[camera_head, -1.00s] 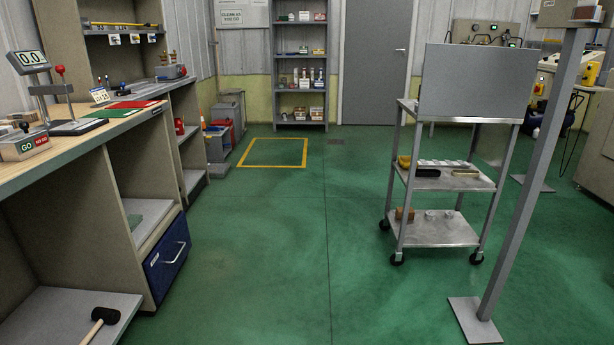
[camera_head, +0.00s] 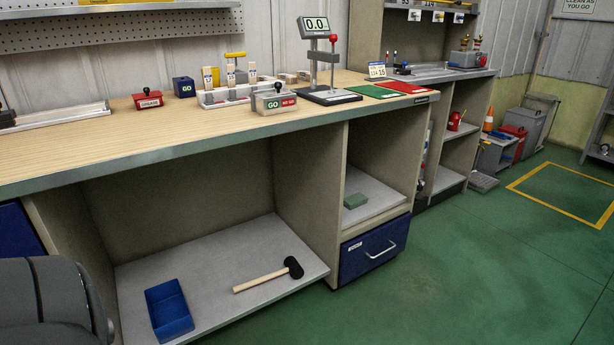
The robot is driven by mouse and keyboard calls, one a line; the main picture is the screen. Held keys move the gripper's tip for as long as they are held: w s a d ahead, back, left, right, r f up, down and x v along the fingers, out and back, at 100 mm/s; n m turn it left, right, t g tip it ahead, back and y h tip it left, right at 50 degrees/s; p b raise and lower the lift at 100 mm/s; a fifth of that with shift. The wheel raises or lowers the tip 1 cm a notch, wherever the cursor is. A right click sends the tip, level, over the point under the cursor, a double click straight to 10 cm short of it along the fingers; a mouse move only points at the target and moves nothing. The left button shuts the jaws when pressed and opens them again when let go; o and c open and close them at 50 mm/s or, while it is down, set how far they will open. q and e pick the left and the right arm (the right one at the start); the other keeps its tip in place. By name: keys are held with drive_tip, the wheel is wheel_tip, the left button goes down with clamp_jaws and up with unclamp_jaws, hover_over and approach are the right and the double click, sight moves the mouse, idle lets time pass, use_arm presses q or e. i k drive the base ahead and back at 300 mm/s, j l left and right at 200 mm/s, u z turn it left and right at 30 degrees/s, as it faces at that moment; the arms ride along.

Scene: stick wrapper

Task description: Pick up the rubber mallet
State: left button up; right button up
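The rubber mallet (camera_head: 268,276) lies on its side on the grey lower shelf (camera_head: 222,262) under the workbench. Its black head (camera_head: 293,267) points right, near the shelf's right front corner, and its pale wooden handle runs to the left. Nothing touches or covers it. Neither of my grippers shows in the head view.
A blue open bin (camera_head: 169,309) stands left of the mallet on the same shelf. The wooden benchtop (camera_head: 150,137) overhangs the shelf. A blue drawer (camera_head: 374,249) is to the right. A dark grey rounded object (camera_head: 50,300) fills the lower left. Green floor is clear in front.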

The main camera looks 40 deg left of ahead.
sight(292, 265)
drive_tip(key=i+l+u, duration=0.15)
drive_tip(key=u, duration=0.25)
drive_tip(key=i+l+u, duration=0.15)
drive_tip(key=l+u, duration=0.25)
drive_tip(key=i+l+u, duration=0.1)
drive_tip(key=l+u, duration=0.15)
drive_tip(key=u, duration=0.15)
